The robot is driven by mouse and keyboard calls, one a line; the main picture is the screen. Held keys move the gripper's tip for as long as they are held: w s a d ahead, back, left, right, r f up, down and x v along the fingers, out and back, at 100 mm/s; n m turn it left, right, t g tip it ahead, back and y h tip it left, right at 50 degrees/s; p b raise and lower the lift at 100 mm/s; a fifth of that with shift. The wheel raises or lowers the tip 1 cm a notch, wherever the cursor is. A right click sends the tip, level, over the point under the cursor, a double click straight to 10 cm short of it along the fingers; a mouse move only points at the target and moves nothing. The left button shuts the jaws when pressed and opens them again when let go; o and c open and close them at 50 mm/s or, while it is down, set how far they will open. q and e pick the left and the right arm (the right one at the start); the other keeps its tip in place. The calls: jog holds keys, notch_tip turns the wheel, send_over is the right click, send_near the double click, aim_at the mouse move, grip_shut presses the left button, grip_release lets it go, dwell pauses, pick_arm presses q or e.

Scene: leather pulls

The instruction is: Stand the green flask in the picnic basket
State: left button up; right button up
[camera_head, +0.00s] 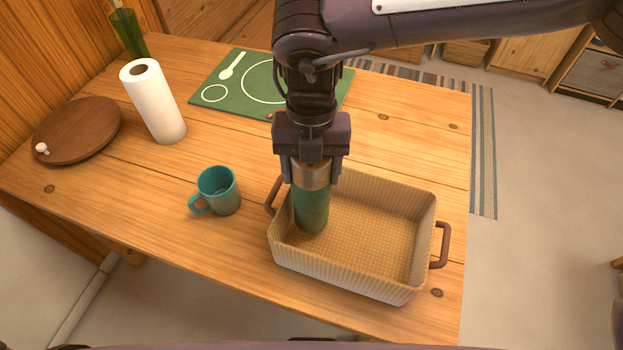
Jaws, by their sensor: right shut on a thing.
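The green flask (311,211) with a metallic top is upright inside the picnic basket, near its left end. Whether its base touches the basket floor is hard to tell. The picnic basket (341,282) is a tan woven rectangular one with brown handles at its left and right ends, on the wooden table. My right gripper (312,178) comes down from above and is shut on the flask's metallic top. My left gripper is not in view.
A teal mug (218,190) stands just left of the basket. The basket's right part is empty.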

notch_tip(320, 180, down, 3)
jog(key=shift+f, duration=0.4)
jog(key=shift+f, duration=0.15)
jog(key=o, duration=1.4)
